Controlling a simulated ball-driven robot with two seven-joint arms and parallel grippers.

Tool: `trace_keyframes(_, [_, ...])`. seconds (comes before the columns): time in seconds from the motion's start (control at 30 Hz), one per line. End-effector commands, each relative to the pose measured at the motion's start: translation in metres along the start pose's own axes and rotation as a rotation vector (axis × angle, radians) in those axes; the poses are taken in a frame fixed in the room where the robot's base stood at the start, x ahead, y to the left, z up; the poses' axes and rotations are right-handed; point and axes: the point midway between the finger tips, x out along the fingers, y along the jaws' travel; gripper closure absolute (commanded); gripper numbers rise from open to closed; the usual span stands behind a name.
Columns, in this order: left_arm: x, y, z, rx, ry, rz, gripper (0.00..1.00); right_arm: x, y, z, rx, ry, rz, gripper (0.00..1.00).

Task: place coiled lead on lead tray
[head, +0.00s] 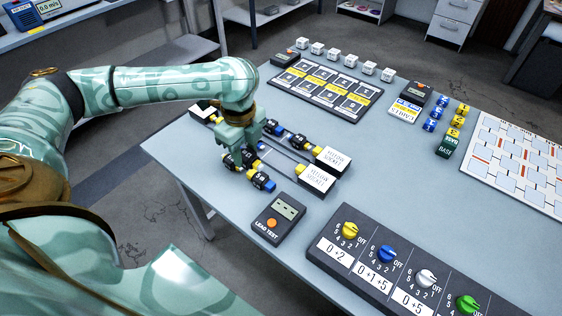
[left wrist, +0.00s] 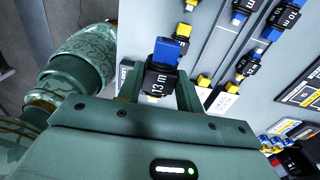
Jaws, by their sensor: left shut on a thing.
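My left gripper (head: 246,146) is over the left part of the table, among the leads. In the left wrist view its two fingers stand either side of a coiled lead (left wrist: 160,78) with a black labelled band, a blue end and a yellow end; it is shut on this lead. In the head view the gripper partly hides the held lead. Other leads with blue, black and yellow parts lie close by, such as one at the front (head: 263,181) and one behind (head: 275,129). The lead tray's outline is hard to tell. My right gripper is out of view.
Two white labelled socket blocks (head: 316,178) lie right of the leads. A lead tester (head: 278,219) and a dark panel with coloured knobs (head: 400,262) are in front. A dark card rack (head: 326,88) is behind. The middle of the table is clear.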

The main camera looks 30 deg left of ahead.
Motion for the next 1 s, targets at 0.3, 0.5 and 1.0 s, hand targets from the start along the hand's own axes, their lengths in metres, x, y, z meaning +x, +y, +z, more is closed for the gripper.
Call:
trace_keyframes(0.3, [0.045, -0.077, 0.001, 0.018, 0.003, 0.004, 0.92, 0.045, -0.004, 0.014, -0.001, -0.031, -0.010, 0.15])
trace_keyframes(0.5, [0.083, -0.116, 0.003, 0.018, 0.002, 0.007, 0.92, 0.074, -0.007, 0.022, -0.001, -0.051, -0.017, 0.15])
trace_keyframes(1.0, [0.135, -0.138, 0.004, 0.020, 0.000, 0.005, 0.92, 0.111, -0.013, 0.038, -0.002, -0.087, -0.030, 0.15])
